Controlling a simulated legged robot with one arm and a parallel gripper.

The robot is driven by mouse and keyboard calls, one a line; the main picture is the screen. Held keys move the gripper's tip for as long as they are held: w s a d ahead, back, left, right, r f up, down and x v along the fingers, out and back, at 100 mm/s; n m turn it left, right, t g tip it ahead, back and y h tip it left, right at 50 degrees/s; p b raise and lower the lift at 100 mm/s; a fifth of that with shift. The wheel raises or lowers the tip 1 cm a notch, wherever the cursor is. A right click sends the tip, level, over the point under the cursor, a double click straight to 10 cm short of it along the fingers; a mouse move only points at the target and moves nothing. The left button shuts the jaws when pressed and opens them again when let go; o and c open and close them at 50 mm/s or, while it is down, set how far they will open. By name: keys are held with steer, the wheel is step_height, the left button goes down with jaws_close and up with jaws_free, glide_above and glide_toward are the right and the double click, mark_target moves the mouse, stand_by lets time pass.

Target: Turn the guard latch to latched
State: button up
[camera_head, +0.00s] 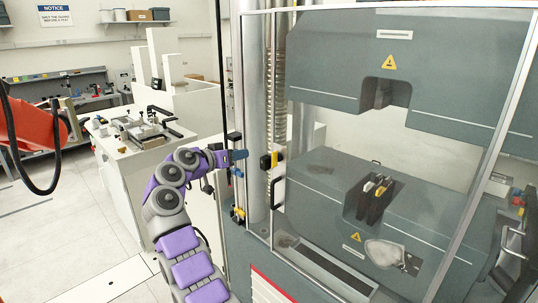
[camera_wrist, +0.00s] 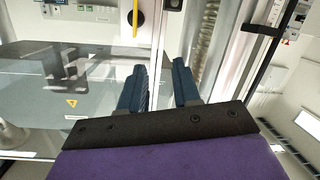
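The guard latch appears to be the black and yellow piece (camera_head: 266,162) on the left upright of the clear guard door in the head view. In the wrist view, a yellow bar with a black round part (camera_wrist: 136,18) near the top looks like the same latch. My gripper (camera_head: 241,156) is just left of it in the head view, with a small gap. Its two blue fingers (camera_wrist: 160,85) are apart in the wrist view, with nothing between them. The latch lies ahead of the fingertips and slightly left in that view. I cannot tell its exact turned position.
The clear guard door (camera_head: 395,130) covers the testing machine's grips (camera_head: 375,195). A metal column (camera_head: 253,100) stands behind my gripper. A yellow and blue fitting (camera_head: 238,213) sits lower on the frame. A white bench (camera_head: 135,140) with equipment stands at left; the floor there is partly clear.

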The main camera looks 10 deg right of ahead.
mark_target(276, 158)
steer(key=s+a+f+m+h, duration=0.2)
steer(key=s+a+f+m, duration=0.1)
steer(key=s+m, duration=0.15)
steer(key=s+d+x, duration=0.1)
steer(key=x, duration=1.5)
steer(key=shift+d+r+b, duration=0.25)
steer(key=shift+r+b, duration=0.2)
steer(key=shift+w, duration=0.1)
steer(key=shift+r, duration=0.1)
jaws_close()
